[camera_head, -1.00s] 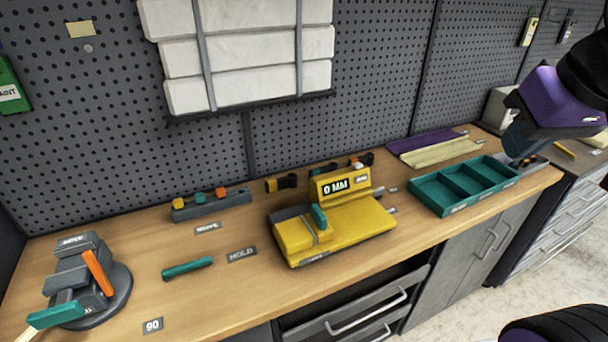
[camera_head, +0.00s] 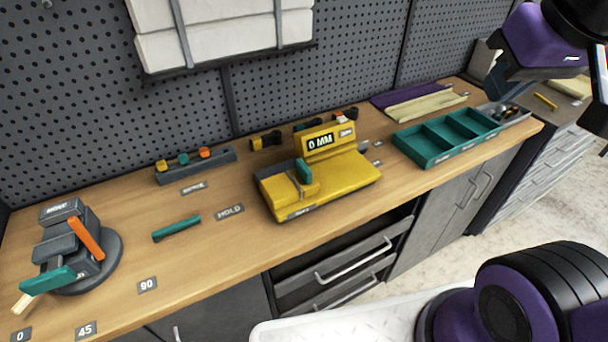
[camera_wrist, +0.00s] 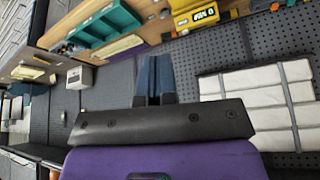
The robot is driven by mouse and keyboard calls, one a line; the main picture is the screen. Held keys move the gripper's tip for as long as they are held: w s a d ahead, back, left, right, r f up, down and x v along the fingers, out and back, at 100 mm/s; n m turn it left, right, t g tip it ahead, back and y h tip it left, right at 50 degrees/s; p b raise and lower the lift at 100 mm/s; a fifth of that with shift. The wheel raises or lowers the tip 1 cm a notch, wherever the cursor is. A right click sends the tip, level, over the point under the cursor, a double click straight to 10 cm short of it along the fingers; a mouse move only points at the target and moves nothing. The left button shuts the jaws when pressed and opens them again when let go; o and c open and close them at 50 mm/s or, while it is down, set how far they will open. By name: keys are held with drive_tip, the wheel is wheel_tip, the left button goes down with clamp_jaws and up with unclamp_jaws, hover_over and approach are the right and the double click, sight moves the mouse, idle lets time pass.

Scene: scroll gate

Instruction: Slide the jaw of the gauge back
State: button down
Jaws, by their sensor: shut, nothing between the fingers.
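The gauge (camera_head: 345,178) is a yellow block with a raised display reading 0 MM, standing on the wooden bench in the middle of the head view. Its jaw, with a teal handle (camera_head: 303,171), sits near the left part of the display. In the wrist view part of the gauge (camera_wrist: 200,17) shows at the top, upside down. My gripper (camera_wrist: 154,62) shows in the wrist view with its dark blue fingers together and nothing between them. In the head view my arm is at the upper right, away from the gauge; the fingers are not clear there.
A teal divided tray (camera_head: 425,158) stands right of the gauge. A vise with an orange handle (camera_head: 85,238) is at the left. A teal bar (camera_head: 177,228) lies between vise and gauge. White wrapped blocks (camera_wrist: 262,98) hang on the pegboard. A drawer (camera_head: 345,262) below the bench stands partly open.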

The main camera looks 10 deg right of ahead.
drive_tip(key=c, duration=1.8)
unclamp_jaws()
drive_tip(key=shift+c, duration=0.2)
drive_tip(key=o, duration=0.4)
drive_tip(key=shift+c, duration=0.2)
drive_tip(key=o, duration=0.4)
drive_tip(key=shift+w+a, duration=0.15)
drive_tip(key=shift+w, duration=0.2)
drive_tip(key=w+a+f+g, duration=0.1)
drive_tip(key=w+a, duration=0.2)
drive_tip(key=w, duration=0.4)
drive_tip(key=shift+a+f+n, duration=0.2)
drive_tip(key=shift+f+n, duration=0.15)
drive_tip(key=shift+n, duration=0.05)
drive_tip(key=n+g, duration=0.3)
drive_tip(key=g, duration=0.1)
hover_over(304, 165)
wheel_tip(304, 165, down, 17)
drive_tip(key=shift+a+f, duration=0.1)
drive_tip(key=shift+f, duration=0.35)
wheel_tip(304, 165, down, 10)
drive_tip(key=shift+f, duration=0.1)
drive_tip(key=shift+c, duration=0.2)
